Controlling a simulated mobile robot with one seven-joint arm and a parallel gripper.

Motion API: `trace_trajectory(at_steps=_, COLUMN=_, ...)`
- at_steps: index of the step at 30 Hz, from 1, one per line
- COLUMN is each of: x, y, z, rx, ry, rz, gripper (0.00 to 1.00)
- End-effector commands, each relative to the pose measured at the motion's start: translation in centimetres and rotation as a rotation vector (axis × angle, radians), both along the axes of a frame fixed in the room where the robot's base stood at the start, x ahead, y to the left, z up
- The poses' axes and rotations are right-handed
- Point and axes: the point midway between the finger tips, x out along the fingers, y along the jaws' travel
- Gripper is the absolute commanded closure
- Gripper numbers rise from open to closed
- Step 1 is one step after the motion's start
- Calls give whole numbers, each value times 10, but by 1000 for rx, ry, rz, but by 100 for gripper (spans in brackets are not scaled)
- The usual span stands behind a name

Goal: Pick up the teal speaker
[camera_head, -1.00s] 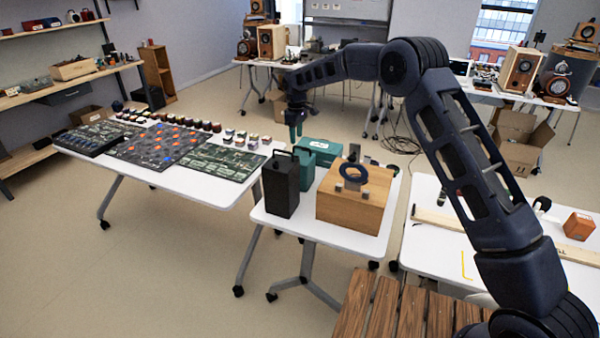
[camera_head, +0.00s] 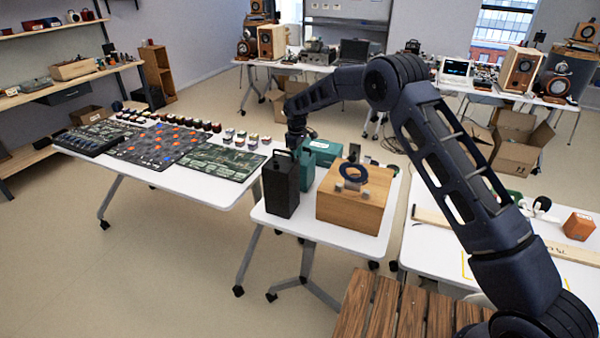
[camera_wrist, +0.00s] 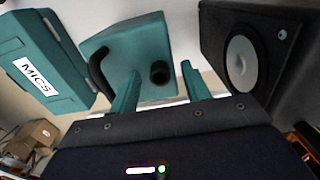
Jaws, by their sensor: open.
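The teal speaker (camera_head: 306,173) stands on the small white table, just behind and right of the black speaker (camera_head: 281,188). In the wrist view the teal speaker (camera_wrist: 125,48) fills the upper middle, with a dark curved handle at its left and a round black part on its face. My gripper (camera_head: 297,147) is above the teal speaker in the head view. In the wrist view its two teal fingers (camera_wrist: 160,70) are apart, with the round black part seen between them and nothing gripped. Whether the fingers touch the speaker is unclear.
A teal case (camera_wrist: 45,70) labelled MICS lies close to the speaker, and it also shows in the head view (camera_head: 325,148). The black speaker (camera_wrist: 265,50) is close on the other side. A wooden box (camera_head: 350,208) with a dark ring on top stands to the right.

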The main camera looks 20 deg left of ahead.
Motion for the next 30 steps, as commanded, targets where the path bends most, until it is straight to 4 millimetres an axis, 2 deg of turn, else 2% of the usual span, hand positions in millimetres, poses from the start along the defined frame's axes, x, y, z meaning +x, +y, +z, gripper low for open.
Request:
trace_trajectory(at_steps=4, x=0, y=0, z=1, rx=0, ry=0, rz=0, gripper=55)
trace_trajectory(at_steps=11, x=0, y=0, z=1, rx=0, ry=0, rz=0, gripper=100)
trace_trajectory(at_steps=30, x=1, y=0, z=1, rx=1, ry=-1, rz=0, gripper=100)
